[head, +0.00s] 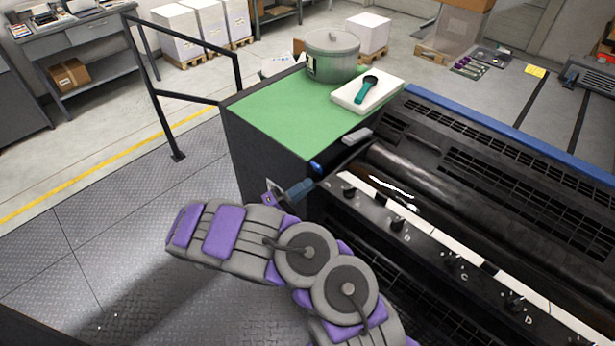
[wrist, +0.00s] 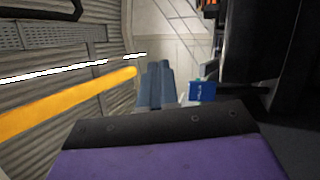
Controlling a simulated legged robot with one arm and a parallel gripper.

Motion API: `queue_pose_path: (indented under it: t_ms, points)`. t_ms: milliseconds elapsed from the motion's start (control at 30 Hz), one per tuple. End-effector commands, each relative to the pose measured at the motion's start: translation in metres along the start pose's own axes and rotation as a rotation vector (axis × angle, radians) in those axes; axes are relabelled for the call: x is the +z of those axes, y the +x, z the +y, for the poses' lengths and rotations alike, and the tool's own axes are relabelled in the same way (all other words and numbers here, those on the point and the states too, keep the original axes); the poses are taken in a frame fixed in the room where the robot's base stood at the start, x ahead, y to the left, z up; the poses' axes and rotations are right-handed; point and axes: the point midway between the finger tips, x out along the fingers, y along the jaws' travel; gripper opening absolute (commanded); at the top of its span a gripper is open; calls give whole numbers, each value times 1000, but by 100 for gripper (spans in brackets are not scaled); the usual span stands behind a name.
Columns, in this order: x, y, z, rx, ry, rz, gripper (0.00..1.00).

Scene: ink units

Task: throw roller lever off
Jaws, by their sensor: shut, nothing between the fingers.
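My gripper (head: 303,187) has blue-grey fingers and is at the near left end of the black press (head: 440,185), just below the green-topped cabinet. In the wrist view the two fingers (wrist: 156,72) lie together with nothing between them. A small blue knob (head: 316,167) sits at the press corner just above my fingertips; I cannot tell whether it is the roller lever or whether they touch. In the wrist view a blue block with pale lettering (wrist: 202,91) is right of the fingers, and an orange bar (wrist: 65,103) is at the left.
The green cabinet top (head: 275,115) holds a metal pot (head: 332,57) and a white block with a teal-handled tool (head: 364,91). A row of black knobs (head: 398,223) runs along the press. A black railing (head: 150,90) stands left. The plate floor (head: 110,225) at left is clear.

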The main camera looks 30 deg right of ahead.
Motion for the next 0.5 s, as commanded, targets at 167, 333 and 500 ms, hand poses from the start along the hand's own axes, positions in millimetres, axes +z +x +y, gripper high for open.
queue_pose_path:
  t_ms: [167,333,500]
  points:
    - [-20,-60,-38,13,76,181,0]
    - [-27,-96,-56,5,133,276,0]
    - [-28,-107,-62,-1,153,304,0]
